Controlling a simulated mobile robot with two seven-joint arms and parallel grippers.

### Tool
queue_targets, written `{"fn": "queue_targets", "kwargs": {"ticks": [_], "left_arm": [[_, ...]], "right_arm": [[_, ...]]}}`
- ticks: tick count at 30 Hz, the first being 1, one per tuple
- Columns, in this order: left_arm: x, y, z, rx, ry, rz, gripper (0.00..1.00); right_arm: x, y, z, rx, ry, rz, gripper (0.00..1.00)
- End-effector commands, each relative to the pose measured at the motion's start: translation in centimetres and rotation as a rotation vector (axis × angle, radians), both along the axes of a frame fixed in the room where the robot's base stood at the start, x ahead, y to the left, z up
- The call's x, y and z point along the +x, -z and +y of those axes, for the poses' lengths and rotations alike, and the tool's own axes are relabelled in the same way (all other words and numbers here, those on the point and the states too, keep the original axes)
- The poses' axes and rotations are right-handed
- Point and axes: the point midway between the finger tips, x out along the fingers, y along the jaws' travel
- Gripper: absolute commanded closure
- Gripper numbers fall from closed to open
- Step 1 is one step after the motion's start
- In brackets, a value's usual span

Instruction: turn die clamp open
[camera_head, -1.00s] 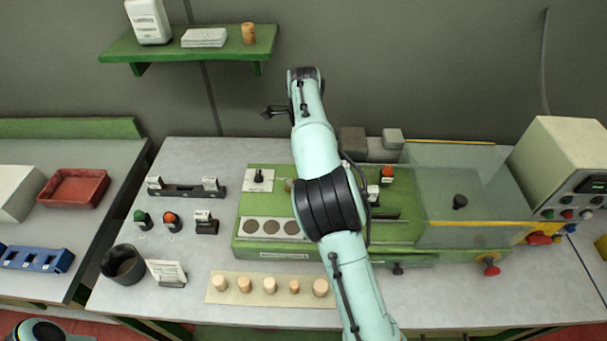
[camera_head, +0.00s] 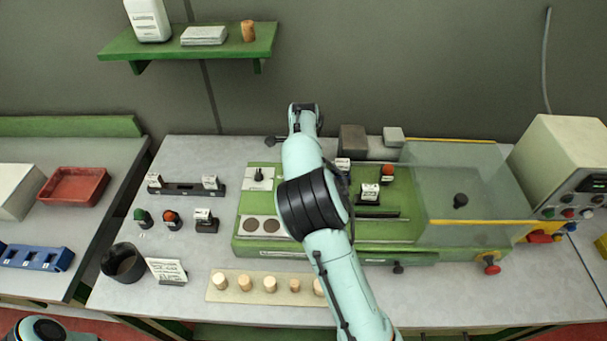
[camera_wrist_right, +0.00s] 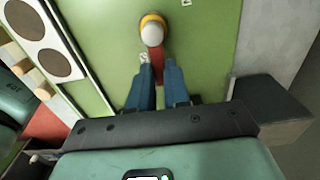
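In the right wrist view a round knob (camera_wrist_right: 152,34) with a white top and a yellow ring stands on the green machine bed, with a short red lever (camera_wrist_right: 156,62) pointing toward my gripper. I take this as the die clamp. My right gripper (camera_wrist_right: 158,70) has two blue fingers, apart, one on each side of the lever's end. I cannot tell whether they touch it. In the head view my right arm hides the clamp and the gripper. Of my left arm only a part shows at the bottom left; its gripper is out of view.
The green machine (camera_head: 340,252) carries a black knob on a white plate (camera_head: 258,178), a dark-disc strip (camera_head: 262,227) and a clear guard (camera_head: 462,185). Cork stoppers (camera_head: 245,284) stand in front. A black cup (camera_head: 123,263) and card (camera_head: 167,271) are at left.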

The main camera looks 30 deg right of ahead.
Motion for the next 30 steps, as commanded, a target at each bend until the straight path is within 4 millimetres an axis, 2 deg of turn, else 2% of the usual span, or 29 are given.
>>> {"fn": "queue_targets", "kwargs": {"ticks": [14, 20, 30], "left_arm": [[0.0, 0.0, 0.0, 0.0, 0.0, 0.0, 0.57], [0.0, 0.0, 0.0, 0.0, 0.0, 0.0, 0.57], [0.0, 0.0, 0.0, 0.0, 0.0, 0.0, 0.57]], "right_arm": [[0.2, 0.0, -0.1, 0.001, -0.059, 0.0, 1.0], [0.7, -0.1, -0.4, 0.001, -0.183, -0.002, 1.0], [1.9, -0.1, -0.7, 0.001, -0.498, -0.001, 1.0]]}}
